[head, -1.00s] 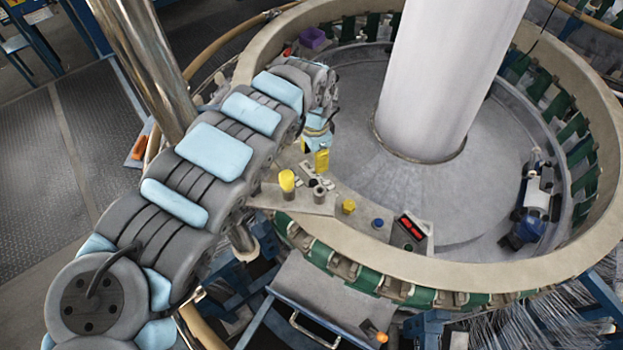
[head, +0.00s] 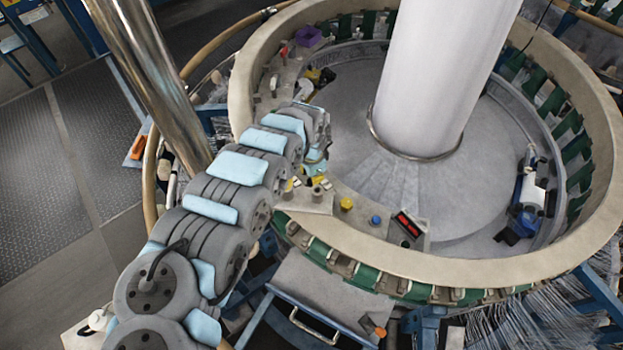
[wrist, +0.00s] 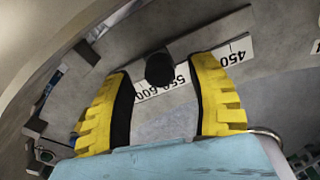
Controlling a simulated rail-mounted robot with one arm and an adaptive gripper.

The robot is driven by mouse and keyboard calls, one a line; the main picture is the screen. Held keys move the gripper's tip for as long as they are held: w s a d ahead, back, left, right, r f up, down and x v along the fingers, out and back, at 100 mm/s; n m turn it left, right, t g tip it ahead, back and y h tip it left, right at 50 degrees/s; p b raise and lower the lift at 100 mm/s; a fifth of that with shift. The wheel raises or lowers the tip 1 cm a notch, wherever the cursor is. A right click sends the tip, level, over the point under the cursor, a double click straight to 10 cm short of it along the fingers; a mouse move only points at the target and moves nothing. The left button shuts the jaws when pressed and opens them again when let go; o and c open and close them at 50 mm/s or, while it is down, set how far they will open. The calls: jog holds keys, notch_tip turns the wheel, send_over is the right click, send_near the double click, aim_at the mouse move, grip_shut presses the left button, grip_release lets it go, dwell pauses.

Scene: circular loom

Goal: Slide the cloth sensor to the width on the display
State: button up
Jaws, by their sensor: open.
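In the wrist view, my gripper (wrist: 161,70) is open, with its two yellow fingers on either side of a round black knob (wrist: 158,66). I take the knob to be the cloth sensor's handle. It sits over a white scale strip (wrist: 236,52) marked 450, 550 and 600. A gap shows between the knob and each finger. In the head view, my gripper (head: 304,178) is low over the ring's console and partly hidden by my arm. The display (head: 408,224) with red digits stands to its right; the digits are too small to read.
A yellow knob (head: 346,204) and a blue knob (head: 376,221) lie between my gripper and the display. The broad white column (head: 440,80) rises inside the ring (head: 470,267). A purple box (head: 308,36) stands on the ring's far left.

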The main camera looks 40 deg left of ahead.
jog(key=shift+f, duration=0.5)
grip_shut()
